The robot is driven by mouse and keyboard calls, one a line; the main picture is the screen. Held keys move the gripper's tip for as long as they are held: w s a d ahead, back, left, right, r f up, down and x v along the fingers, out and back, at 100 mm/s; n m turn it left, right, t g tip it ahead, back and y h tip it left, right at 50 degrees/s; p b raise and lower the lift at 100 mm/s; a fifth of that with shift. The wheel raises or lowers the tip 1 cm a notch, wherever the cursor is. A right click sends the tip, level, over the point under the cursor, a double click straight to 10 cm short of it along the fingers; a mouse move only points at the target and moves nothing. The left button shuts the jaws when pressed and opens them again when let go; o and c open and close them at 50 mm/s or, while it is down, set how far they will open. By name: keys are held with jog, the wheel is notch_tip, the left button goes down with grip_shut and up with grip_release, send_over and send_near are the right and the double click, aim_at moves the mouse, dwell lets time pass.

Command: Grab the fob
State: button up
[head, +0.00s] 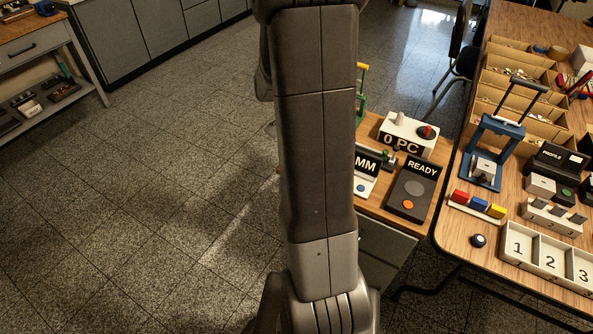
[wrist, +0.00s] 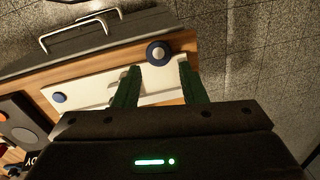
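My arm hides the gripper in the head view.
The white panel (wrist: 84,94) with a blue button lies under my fingers. The small table also holds a READY box (head: 414,190) and a 0 PC box (head: 408,133). The numbered tray (head: 548,256) and a blue press (head: 494,150) stand on the right-hand table. The left floor is clear.

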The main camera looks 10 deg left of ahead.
jog(key=shift+a+f, duration=0.2)
jog(key=shift+f, duration=2.7)
jog(key=c, duration=0.6)
